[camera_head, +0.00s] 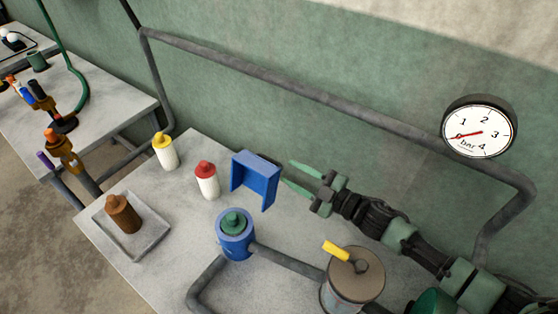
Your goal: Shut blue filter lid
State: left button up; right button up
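The blue filter (236,243) is a round blue housing on the table, with a green cap-like insert (234,222) showing in its open top. The blue lid (256,178) is a squared blue piece that stands raised behind the housing, clear of its top. My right gripper (289,175) reaches in from the right. Its two green fingers are apart with nothing seen between them, and they point left just behind and right of the lid. Whether a finger touches the lid, I cannot tell.
A white bottle with a yellow cap (165,153) and one with a red cap (206,181) stand left of the lid. A brown bottle (123,214) stands in a grey tray (155,243). A metal canister with a yellow handle (352,284) stands front right. Grey pipes cross the table; a gauge (479,129) hangs behind.

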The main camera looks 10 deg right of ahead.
aim_at(275, 163)
jog(key=p+x, duration=0.1)
jog(key=x, duration=0.4)
jog(key=shift+a+r, duration=0.2)
jog(key=shift+w+a+f, duration=0.1)
jog(key=shift+w+a, duration=0.15)
jog(key=shift+w, duration=0.15)
grip_shut()
